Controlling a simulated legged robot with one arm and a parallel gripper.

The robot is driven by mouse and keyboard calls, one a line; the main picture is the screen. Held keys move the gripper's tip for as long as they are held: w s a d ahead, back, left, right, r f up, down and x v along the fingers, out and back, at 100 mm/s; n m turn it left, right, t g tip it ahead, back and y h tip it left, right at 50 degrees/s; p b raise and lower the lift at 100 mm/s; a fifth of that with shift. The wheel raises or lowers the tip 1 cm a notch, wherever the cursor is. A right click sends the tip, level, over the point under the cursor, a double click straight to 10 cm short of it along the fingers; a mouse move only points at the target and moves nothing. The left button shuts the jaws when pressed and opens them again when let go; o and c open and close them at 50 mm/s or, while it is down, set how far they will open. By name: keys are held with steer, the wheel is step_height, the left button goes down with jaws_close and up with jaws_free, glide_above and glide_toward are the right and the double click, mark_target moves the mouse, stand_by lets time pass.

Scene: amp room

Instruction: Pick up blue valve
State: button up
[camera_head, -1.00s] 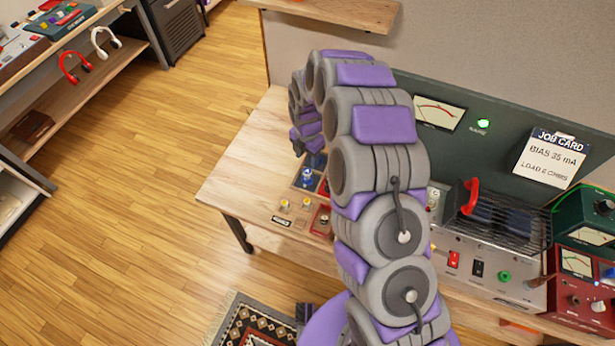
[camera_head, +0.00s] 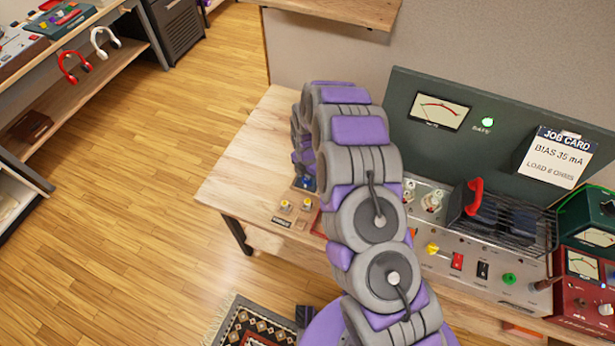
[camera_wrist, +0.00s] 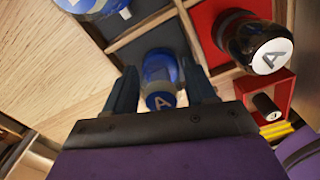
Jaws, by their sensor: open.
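My gripper (camera_wrist: 160,70) is open, with one finger on each side of this valve. I cannot tell whether the fingers touch it. A second blue valve (camera_wrist: 92,6) is partly cut off at the top left.
The amplifier (camera_head: 480,255) and green meter panel (camera_head: 470,155) stand right of my arm. The table's left part (camera_head: 245,165) is clear.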

steer(key=c, duration=0.8)
steer(key=shift+c, duration=0.2)
steer(key=shift+r, duration=0.1)
